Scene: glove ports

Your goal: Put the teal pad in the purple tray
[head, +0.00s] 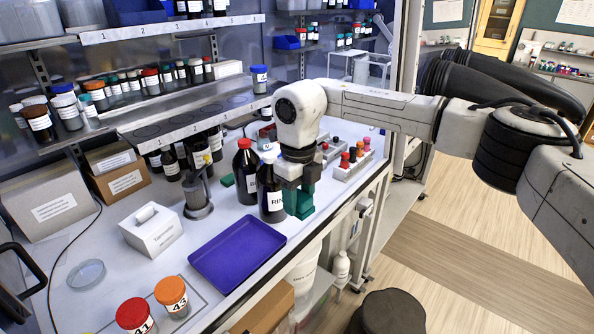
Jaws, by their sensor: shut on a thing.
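The teal pad (301,205) is at the end of my arm, just right of the white-capped dark bottle. My gripper (291,184) points down and is shut on the pad; its fingertips are hard to make out. I cannot tell whether the pad touches the bench. The purple tray (237,250) lies flat and empty on the bench, in front and to the left of my gripper.
Dark bottles with white (271,195) and red (246,172) caps stand close beside my gripper. The bench edge runs right of the tray.

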